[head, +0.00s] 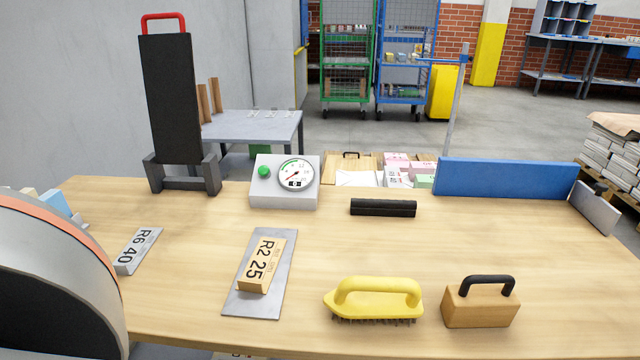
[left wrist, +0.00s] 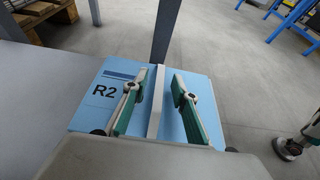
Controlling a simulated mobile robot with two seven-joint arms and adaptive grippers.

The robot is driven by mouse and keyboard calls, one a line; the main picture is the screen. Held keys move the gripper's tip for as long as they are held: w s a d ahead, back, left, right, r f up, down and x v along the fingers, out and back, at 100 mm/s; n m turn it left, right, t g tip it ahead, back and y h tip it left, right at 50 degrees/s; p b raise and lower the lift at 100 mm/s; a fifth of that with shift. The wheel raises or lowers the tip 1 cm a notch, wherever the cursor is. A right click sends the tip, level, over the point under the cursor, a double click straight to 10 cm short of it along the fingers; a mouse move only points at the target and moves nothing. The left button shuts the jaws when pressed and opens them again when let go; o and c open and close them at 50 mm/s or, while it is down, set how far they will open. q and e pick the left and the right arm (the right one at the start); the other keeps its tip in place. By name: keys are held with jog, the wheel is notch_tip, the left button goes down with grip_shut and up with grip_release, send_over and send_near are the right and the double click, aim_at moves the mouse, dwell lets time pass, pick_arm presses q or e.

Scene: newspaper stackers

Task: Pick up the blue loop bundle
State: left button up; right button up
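In the left wrist view a light blue, flat-topped thing (left wrist: 88,118) marked R2, with a darker blue stripe, lies below my left gripper. It looks like the blue bundle. A pale upright strip (left wrist: 155,103), which may be its loop, rises between the fingers. My left gripper (left wrist: 158,98) is open, with one green-padded finger on each side of the strip. The left finger is close to the strip; I cannot tell whether it touches. The lower part of the blue thing is hidden by my gripper body. Neither gripper shows in the head view.
The wooden table (head: 480,240) holds an R2 25 block on a plate (head: 260,270), a yellow brush (head: 375,300), a handled wood block (head: 480,303), a gauge box (head: 285,183) and a black bar (head: 383,207). In the left wrist view, a pallet (left wrist: 40,15) stands at upper left.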

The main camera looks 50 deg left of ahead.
pick_arm(q)
jog(key=v, duration=1.1)
jog(key=shift+s, duration=0.2)
jog(key=shift+a, duration=0.1)
